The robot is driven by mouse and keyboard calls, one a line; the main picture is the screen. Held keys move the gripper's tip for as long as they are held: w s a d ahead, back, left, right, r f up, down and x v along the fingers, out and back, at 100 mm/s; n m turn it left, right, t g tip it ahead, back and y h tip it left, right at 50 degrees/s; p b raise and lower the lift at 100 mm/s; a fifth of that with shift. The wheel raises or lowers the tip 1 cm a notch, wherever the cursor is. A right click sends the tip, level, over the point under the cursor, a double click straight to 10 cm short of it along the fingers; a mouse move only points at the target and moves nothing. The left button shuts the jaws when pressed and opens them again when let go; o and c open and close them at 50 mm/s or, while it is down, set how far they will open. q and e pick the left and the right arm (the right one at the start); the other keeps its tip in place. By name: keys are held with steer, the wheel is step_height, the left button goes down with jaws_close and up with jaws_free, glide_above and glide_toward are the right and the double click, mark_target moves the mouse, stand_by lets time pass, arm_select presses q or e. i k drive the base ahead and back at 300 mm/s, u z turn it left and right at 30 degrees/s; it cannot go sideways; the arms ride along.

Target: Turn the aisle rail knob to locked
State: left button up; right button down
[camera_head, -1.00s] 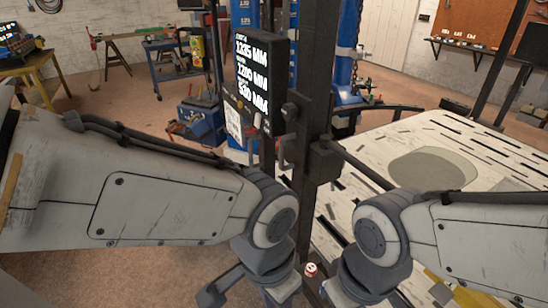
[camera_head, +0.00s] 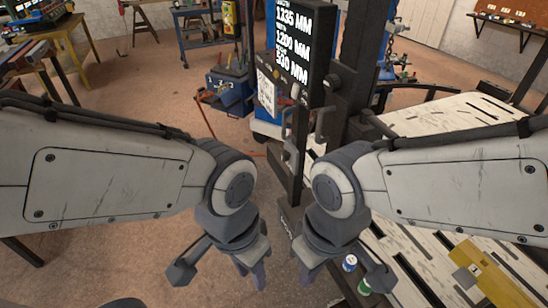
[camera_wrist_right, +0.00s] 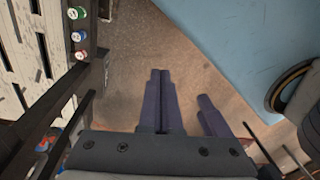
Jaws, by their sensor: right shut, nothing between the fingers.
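A dark knob (camera_head: 333,91) stands out on the black post beside the display panel in the head view. I cannot tell whether it is the aisle rail knob, nor read a locked mark. My right gripper (camera_head: 306,278) is shut and empty, low beside the bench edge and apart from the knob. Its fingers also show in the right wrist view (camera_wrist_right: 160,102), over bare floor. My left gripper (camera_head: 251,274) hangs to its left, with its fingers close together and nothing seen between them. Its fingers seem to show in the wrist view too (camera_wrist_right: 213,116).
The slotted bench top (camera_head: 455,118) lies at right. Blue (camera_head: 349,262) and green (camera_head: 364,286) round-capped items sit along its edge; a red one (camera_wrist_right: 80,55) shows in the wrist view. A grey bracket handle (camera_head: 320,124) juts from the post.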

mark_target(285, 155)
steer(key=z, duration=0.05)
steer(key=k, duration=0.5)
steer(key=u, duration=1.05)
steer(key=i, duration=1.05)
steer(key=z, duration=0.3)
